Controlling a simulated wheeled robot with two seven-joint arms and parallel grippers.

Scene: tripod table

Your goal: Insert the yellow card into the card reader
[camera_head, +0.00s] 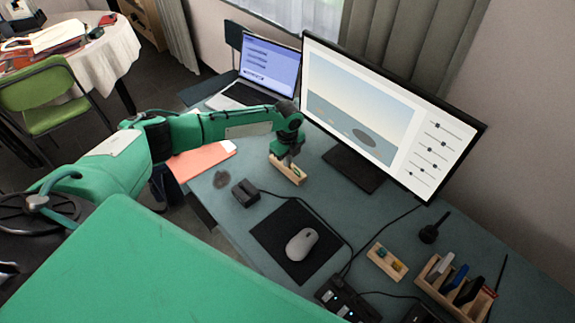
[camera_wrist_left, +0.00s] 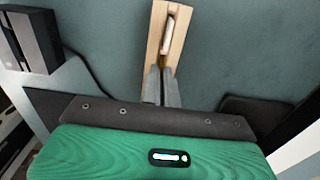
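My left gripper (camera_head: 287,161) reaches down over a small wooden block (camera_head: 290,173) on the desk. In the left wrist view, its grey fingers (camera_wrist_left: 161,80) are close together over the wooden block (camera_wrist_left: 153,40), near a pale piece (camera_wrist_left: 168,34) set in it. I cannot tell if anything thin is between the fingers. I make out no yellow card for sure. A small black box with a cable (camera_head: 245,192), perhaps the card reader, stands left of the mouse pad; the slotted black box (camera_wrist_left: 34,38) also shows at the wrist view's top left. My right gripper is not in view.
A monitor (camera_head: 375,105) and laptop (camera_head: 262,68) stand behind the gripper. A mouse (camera_head: 301,243) lies on a black pad (camera_head: 270,232). A wooden holder (camera_head: 376,260) has green and yellow pieces. A wooden rack (camera_head: 430,273) holds several flat pieces.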

